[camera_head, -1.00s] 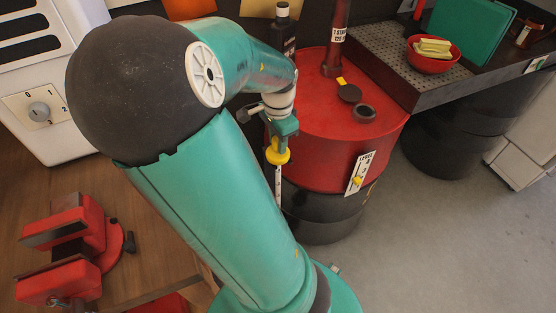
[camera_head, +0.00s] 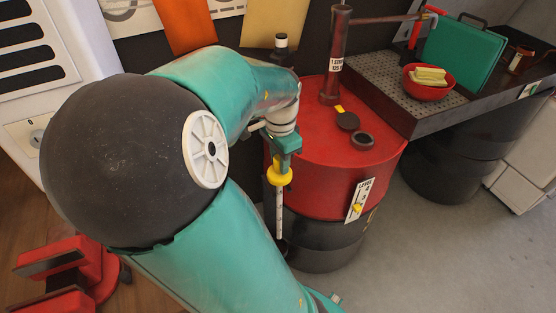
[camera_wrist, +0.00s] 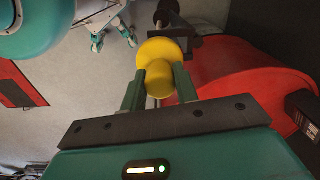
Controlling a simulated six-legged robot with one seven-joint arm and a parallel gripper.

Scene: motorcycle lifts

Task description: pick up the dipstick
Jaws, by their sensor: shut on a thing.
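The dipstick has a yellow knob (camera_head: 279,172) and a pale marked rod (camera_head: 279,214) that hangs down below it. My gripper (camera_head: 284,153) is shut on the knob end, in front of the red drum's left side. In the wrist view the yellow knob (camera_wrist: 163,68) sits between the two green fingers of my gripper (camera_wrist: 159,85). The rod hangs near upright in the head view, its lower end by the black lower part of the drum. I cannot tell whether the rod touches the drum.
The red drum (camera_head: 318,120) carries a pump column (camera_head: 335,55), a dark cap (camera_head: 347,121) and an open bung hole (camera_head: 363,140). A grated bench (camera_head: 450,115) with a red bowl (camera_head: 424,91) stands at right. A red vise (camera_head: 75,262) is at lower left.

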